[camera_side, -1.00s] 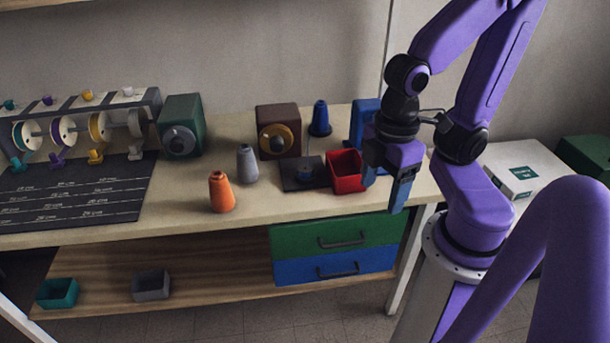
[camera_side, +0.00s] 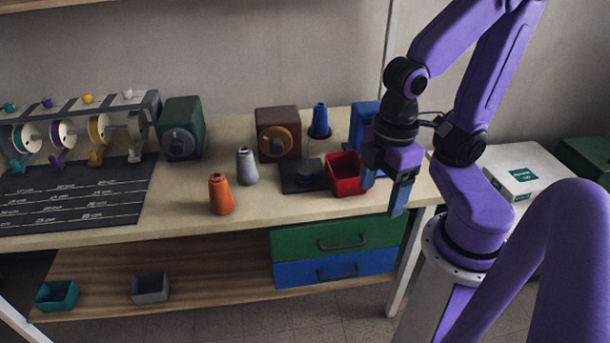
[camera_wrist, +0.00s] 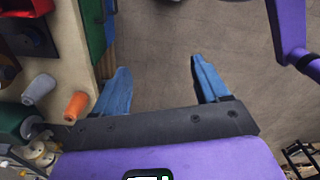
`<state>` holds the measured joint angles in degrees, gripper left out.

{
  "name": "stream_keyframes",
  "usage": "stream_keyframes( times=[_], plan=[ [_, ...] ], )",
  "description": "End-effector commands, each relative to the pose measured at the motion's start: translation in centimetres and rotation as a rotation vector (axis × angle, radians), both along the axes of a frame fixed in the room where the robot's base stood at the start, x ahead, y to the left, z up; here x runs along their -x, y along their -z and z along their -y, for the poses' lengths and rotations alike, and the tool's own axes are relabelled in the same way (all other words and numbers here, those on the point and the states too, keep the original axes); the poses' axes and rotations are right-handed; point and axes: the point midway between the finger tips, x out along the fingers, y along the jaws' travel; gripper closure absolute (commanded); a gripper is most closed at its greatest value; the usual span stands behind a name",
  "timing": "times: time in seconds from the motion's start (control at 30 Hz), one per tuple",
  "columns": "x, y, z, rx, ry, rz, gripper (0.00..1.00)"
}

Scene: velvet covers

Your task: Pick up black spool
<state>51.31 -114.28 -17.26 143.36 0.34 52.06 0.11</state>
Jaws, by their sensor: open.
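I cannot make out a black spool in either view. The cone-shaped spools on the bench are an orange one (camera_side: 221,194), a grey one (camera_side: 246,166) and a blue one (camera_side: 320,121), all upright. The orange spool (camera_wrist: 76,106) and grey spool (camera_wrist: 38,89) also show at the left of the wrist view. My gripper (camera_side: 384,197) is open and empty at the bench's front right edge, beside the red bin. In the wrist view its two blue fingers (camera_wrist: 160,66) are spread apart over the floor.
Behind are a brown box (camera_side: 278,116) and a green box (camera_side: 181,112). A reel rack and dark mat (camera_side: 100,215) fill the left. Bare bench lies around the orange spool.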

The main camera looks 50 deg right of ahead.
Motion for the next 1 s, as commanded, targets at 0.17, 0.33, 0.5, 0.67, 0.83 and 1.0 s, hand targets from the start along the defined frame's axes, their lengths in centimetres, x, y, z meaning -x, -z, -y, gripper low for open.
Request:
stream_keyframes(
  times=[0.17, 0.33, 0.5, 0.67, 0.83, 1.0],
  plan=[
    [-0.2, 1.7, -2.6, -0.049, 0.1, -0.054, 0.26],
    [-1.5, 5.2, -7.5, -0.14, 0.361, -0.124, 0.26],
    [-4.2, 9.4, -11.0, -0.204, 0.682, -0.122, 0.26],
    [-7.8, 13.7, -11.9, -0.232, 0.994, -0.032, 0.26],
    [-11.7, 17.9, -10.1, -0.235, 1.299, 0.163, 0.26],
    [-15.0, 20.7, -5.6, -0.222, 1.536, 0.463, 0.26]
  ],
)
